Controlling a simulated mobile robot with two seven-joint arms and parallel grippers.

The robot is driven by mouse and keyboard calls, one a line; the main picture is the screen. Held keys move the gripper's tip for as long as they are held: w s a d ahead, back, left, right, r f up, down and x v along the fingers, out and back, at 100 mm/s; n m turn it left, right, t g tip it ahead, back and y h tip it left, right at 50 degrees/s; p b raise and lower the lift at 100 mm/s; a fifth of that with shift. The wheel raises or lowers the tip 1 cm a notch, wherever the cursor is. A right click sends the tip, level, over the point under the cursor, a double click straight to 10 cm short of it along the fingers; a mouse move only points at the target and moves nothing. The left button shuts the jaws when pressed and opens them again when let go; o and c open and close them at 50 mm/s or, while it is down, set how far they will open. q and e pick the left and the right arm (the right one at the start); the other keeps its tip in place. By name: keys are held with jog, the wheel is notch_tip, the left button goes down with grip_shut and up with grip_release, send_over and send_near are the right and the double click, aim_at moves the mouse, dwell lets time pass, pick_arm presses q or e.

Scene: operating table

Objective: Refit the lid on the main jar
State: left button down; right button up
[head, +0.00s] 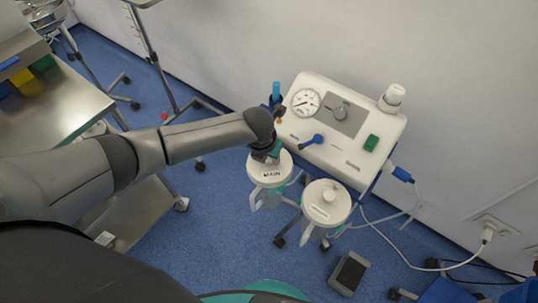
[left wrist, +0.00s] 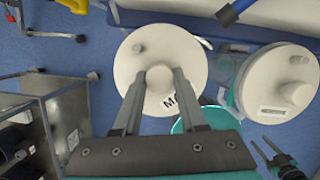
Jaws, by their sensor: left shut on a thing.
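The main jar's lid (head: 270,170) is a round cream disc marked MAIN, with a central knob. My left gripper (head: 266,154) is shut on this knob from above. In the left wrist view the two fingers (left wrist: 158,82) flank the knob, and the lid (left wrist: 185,55) covers much of what is below. The clear main jar (head: 268,198) shows partly under the lid in the head view. A teal ring shows below the lid in the left wrist view. I cannot tell whether the lid is seated or held just above the jar.
A second lidded jar (head: 326,203) stands close at the right. The suction unit (head: 345,130) with gauge and blue knob rises behind both jars. A steel table (head: 60,110) is at the left; a foot pedal (head: 348,272) lies on the floor.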

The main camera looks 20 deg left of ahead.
pick_arm(q)
jog(key=shift+f, duration=0.35)
jog(key=shift+c, duration=1.9)
grip_release()
jog(key=p+v, duration=0.5)
jog(key=v, duration=1)
jog(key=shift+r, duration=0.15)
jog(key=shift+d, duration=0.1)
